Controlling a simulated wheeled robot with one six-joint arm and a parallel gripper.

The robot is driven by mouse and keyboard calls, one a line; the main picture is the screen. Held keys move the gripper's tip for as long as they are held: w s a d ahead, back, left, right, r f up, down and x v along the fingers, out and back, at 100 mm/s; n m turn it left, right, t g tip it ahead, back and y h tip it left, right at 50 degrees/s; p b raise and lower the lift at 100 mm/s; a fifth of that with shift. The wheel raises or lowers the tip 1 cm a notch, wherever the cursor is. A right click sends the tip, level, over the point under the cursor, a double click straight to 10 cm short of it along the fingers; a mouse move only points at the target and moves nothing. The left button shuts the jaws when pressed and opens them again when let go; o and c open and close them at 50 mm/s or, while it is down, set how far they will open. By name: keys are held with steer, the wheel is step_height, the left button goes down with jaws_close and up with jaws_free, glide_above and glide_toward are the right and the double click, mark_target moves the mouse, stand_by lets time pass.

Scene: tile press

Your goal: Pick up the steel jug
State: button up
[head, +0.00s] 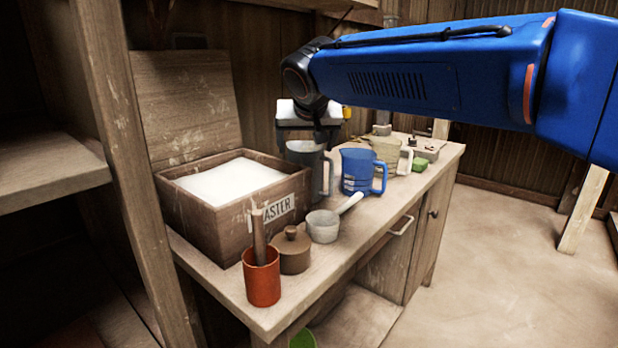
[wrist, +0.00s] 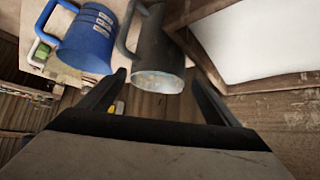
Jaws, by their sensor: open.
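The steel jug (head: 306,158) is a grey jug with a handle on its right side, standing on the wooden bench beside the plaster box. My gripper (head: 310,122) hangs over it in the head view, and the arm hides part of that area. In the wrist view the steel jug (wrist: 155,50) shows beyond my fingertips, with its handle at the left.
A blue jug (head: 360,171) stands just right of the steel jug, with a clear jug (head: 390,152) behind it. The plaster box (head: 190,205) is close on the left. A white-handled scoop (head: 323,227), brown lidded pot (head: 291,252) and red cup (head: 262,284) stand in front.

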steer(key=shift+d+x, duration=0.2)
steer(key=shift+x, duration=2.5)
steer(key=shift+s, duration=0.1)
steer(key=c, duration=1.3)
steer(key=shift+o, duration=0.2)
steer(key=shift+r, duration=0.1)
step_height(320, 180, up, 16)
